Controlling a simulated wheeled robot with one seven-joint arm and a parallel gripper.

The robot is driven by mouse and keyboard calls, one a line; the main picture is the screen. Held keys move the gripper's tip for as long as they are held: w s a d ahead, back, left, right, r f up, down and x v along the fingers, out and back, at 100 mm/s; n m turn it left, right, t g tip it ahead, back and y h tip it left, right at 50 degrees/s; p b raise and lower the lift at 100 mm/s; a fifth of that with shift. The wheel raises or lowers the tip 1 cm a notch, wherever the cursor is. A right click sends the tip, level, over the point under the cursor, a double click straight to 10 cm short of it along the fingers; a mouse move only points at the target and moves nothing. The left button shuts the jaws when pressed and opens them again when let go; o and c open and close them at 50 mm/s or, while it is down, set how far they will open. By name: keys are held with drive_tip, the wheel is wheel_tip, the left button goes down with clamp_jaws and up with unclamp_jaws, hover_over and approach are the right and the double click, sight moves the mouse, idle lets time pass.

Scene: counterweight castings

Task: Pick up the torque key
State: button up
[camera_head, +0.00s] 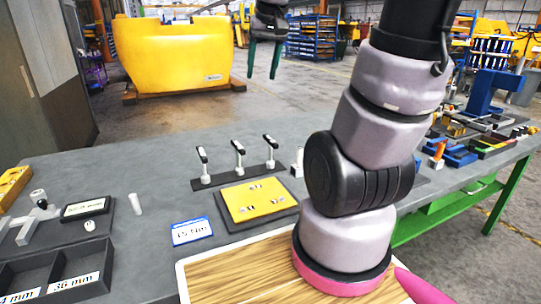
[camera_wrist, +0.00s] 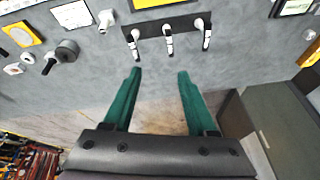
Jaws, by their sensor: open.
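Three upright tools with pale stems and black handles stand in a row on a dark strip (camera_head: 238,177) on the grey bench: a left one (camera_head: 204,166), a middle one (camera_head: 239,157) and a right one (camera_head: 271,152). I cannot tell which is the torque key. They also show at the top of the wrist view, as a left one (camera_wrist: 135,42), a middle one (camera_wrist: 169,40) and a right one (camera_wrist: 206,36). My gripper (camera_head: 263,73) is open and empty, raised beyond the row. In the wrist view its green fingers (camera_wrist: 159,74) point toward the row, apart from it.
A yellow plate (camera_head: 254,200) on a dark mat and a blue-edged Nm card (camera_head: 191,231) lie in front of the row. A dark tray (camera_head: 60,272) and a small display (camera_head: 84,208) are at left. A large yellow casting (camera_head: 172,55) stands on the floor behind.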

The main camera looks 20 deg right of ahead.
drive_tip(key=w+d+f+n+g, duration=0.25)
drive_tip(key=w+d+f, duration=0.25)
drive_tip(key=w+f, duration=0.6)
drive_tip(key=g, duration=0.2)
hover_over(269, 138)
drive_tip(key=f, duration=0.8)
drive_tip(key=shift+s+a, duration=0.2)
drive_tip(key=shift+a, duration=0.05)
wheel_tip(269, 138, down, 5)
drive_tip(key=shift+w+d+f, duration=0.1)
drive_tip(key=shift+d+f, duration=0.05)
drive_tip(key=shift+f, duration=0.05)
drive_tip(key=shift+s+d+f, duration=0.1)
drive_tip(key=shift+s+f, duration=0.1)
drive_tip(key=shift+f, duration=1.35)
drive_tip(key=shift+s+d+f, duration=0.1)
drive_tip(key=shift+s+f, duration=0.05)
drive_tip(key=shift+f, duration=1.35)
clamp_jaws()
